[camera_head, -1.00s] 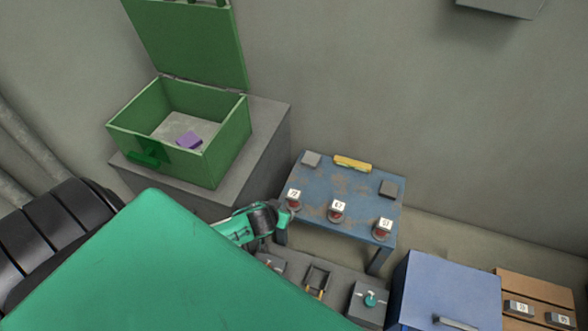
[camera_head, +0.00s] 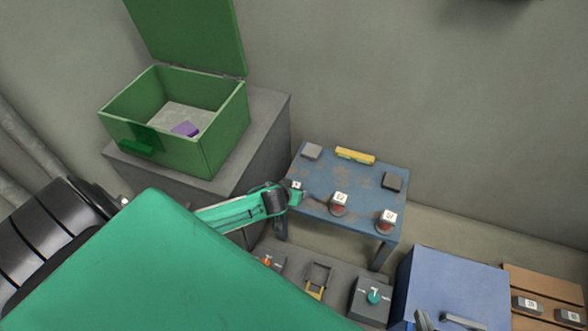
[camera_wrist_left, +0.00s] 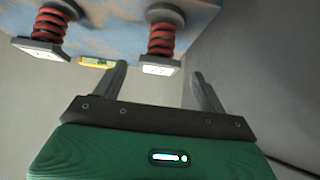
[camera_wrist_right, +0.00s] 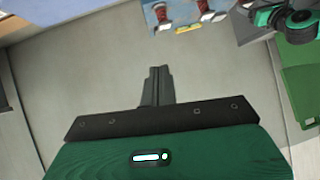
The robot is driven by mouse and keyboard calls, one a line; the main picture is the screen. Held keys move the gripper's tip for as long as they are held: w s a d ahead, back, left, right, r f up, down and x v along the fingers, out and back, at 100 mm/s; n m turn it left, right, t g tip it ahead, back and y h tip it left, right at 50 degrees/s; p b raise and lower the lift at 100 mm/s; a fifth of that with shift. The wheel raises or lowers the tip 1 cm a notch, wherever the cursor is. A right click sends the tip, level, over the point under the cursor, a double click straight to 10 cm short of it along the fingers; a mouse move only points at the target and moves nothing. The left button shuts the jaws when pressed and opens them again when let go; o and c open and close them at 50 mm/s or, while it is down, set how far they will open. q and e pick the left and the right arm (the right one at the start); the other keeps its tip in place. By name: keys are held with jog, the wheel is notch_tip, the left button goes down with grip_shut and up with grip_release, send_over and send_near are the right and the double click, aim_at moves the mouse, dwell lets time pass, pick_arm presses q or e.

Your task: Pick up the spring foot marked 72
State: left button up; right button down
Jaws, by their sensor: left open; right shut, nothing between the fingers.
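The spring foot marked 72 (camera_head: 296,185) stands at the left front of the blue table (camera_head: 325,178), its tag partly covered by my left arm in the head view. My left gripper (camera_head: 299,194) is at that corner. In the left wrist view this red-coiled foot (camera_wrist_left: 162,38) stands upright beyond and between the open, empty fingers (camera_wrist_left: 158,80), not clasped. Its tag is unreadable there. Two similar tagged feet stand beside it, the middle one (camera_head: 339,203) and the right one (camera_head: 386,220).
A yellow level (camera_head: 355,156) and two grey blocks lie at the table's back. A blue cabinet (camera_head: 455,280) and a control panel (camera_head: 372,297) are in front.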

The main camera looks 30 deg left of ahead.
aim_at(294, 185)
pick_arm(q)
jog(key=b+x, duration=0.1)
jog(key=x, duration=0.3)
jog(key=shift+d+b, duration=0.1)
jog(key=shift+b, duration=0.2)
jog(key=shift+w+f, duration=0.45)
pick_arm(e)
jog(key=shift+w+a+r+t+y, duration=0.1)
jog(key=shift+a+r+t+y, duration=0.1)
jog(key=shift+a+t+y, duration=0.4)
jog(key=shift+w+a+r+t+y, duration=0.1)
jog(key=shift+a+r+t+y, duration=0.1)
jog(key=shift+a+t, duration=0.65)
jog(key=shift+a, duration=0.15)
pick_arm(q)
jog(key=c, duration=1.3)
